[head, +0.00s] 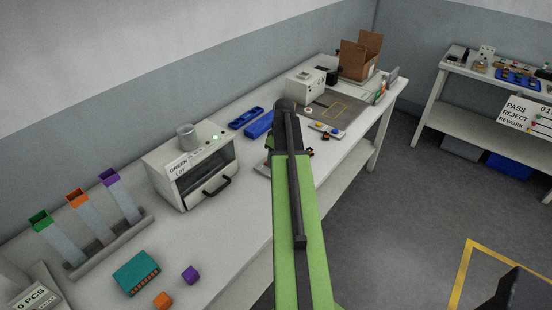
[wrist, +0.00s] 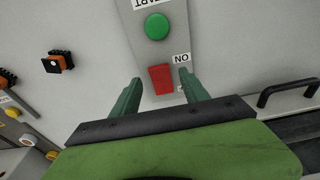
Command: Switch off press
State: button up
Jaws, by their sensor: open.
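In the wrist view a grey control panel (wrist: 172,25) carries a round green button (wrist: 157,27) under an upside-down START label. Below it is a red switch (wrist: 160,80) with an upside-down ON label (wrist: 181,58) at its upper right. A second label beside the switch is mostly hidden by a finger. My gripper (wrist: 160,77) is open, with one green finger on each side of the red switch. Whether the fingers touch the panel or switch I cannot tell. The press itself cannot be clearly made out.
A white oven-like box (head: 192,165) with a black handle (head: 217,189) and a metal cup on top stands left of my arm. In the wrist view a black handle (wrist: 288,92) is at right and an orange-black connector (wrist: 60,62) at left. Blue trays (head: 258,124) lie behind.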

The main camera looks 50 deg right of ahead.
notch_tip(320, 180, up, 16)
jog(key=s+p, duration=0.2)
jog(key=p, duration=1.3)
jog(key=shift+d, duration=0.1)
